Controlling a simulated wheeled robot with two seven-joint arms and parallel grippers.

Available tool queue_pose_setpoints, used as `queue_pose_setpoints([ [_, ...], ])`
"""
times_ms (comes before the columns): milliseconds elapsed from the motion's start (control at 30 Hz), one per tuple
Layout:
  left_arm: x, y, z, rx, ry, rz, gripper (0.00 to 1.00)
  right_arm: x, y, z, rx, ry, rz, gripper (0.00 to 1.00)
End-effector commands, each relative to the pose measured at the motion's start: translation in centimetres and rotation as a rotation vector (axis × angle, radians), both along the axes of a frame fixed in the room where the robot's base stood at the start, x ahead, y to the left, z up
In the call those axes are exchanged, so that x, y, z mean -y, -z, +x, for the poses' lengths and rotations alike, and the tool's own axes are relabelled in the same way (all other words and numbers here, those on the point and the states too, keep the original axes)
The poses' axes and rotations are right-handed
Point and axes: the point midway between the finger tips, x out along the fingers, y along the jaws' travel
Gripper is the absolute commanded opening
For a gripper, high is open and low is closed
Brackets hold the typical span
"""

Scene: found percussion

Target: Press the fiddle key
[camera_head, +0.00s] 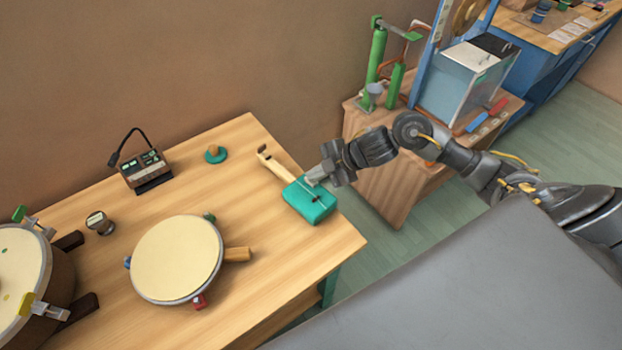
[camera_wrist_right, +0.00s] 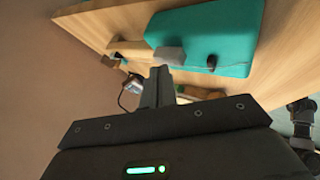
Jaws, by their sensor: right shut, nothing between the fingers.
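The fiddle has a teal box body (camera_head: 312,205) with a pale wooden neck (camera_head: 273,167) and lies near the right end of the wooden table. A thin dark rod or string runs along its top. My right gripper (camera_head: 312,180) is shut and empty, its tips right at the edge of the teal body. In the right wrist view the teal body (camera_wrist_right: 232,30) fills the top, with a small grey block (camera_wrist_right: 170,56) close to my shut fingers (camera_wrist_right: 156,88) and a dark knob (camera_wrist_right: 211,62). I cannot tell which part is the key, or whether the fingers touch it.
A round drum (camera_head: 177,258) with a wooden handle stands on the table (camera_head: 255,255). Behind it are a small black device (camera_head: 147,168) and a teal disc with a knob (camera_head: 215,154). A larger drum (camera_head: 20,272) is at left. A wooden cabinet (camera_head: 390,185) stands beyond the table's right end.

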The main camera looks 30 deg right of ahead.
Motion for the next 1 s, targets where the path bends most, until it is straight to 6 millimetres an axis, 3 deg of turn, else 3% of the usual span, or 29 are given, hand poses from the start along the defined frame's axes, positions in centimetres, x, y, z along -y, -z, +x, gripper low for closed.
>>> queue_pose_setpoints([
  [567, 0.0, 0.46, 0.02, 0.0, 0.0, 0.0, 0.28, -0.02, 0.8, -0.04, -0.001, -0.001, 0.0, 0.0],
  [1000, -0.01, -0.17, 0.04, 0.001, 0.0, 0.0, 0.28, 0.0, 0.18, -0.03, -0.001, -0.001, 0.0, 0.0],
])
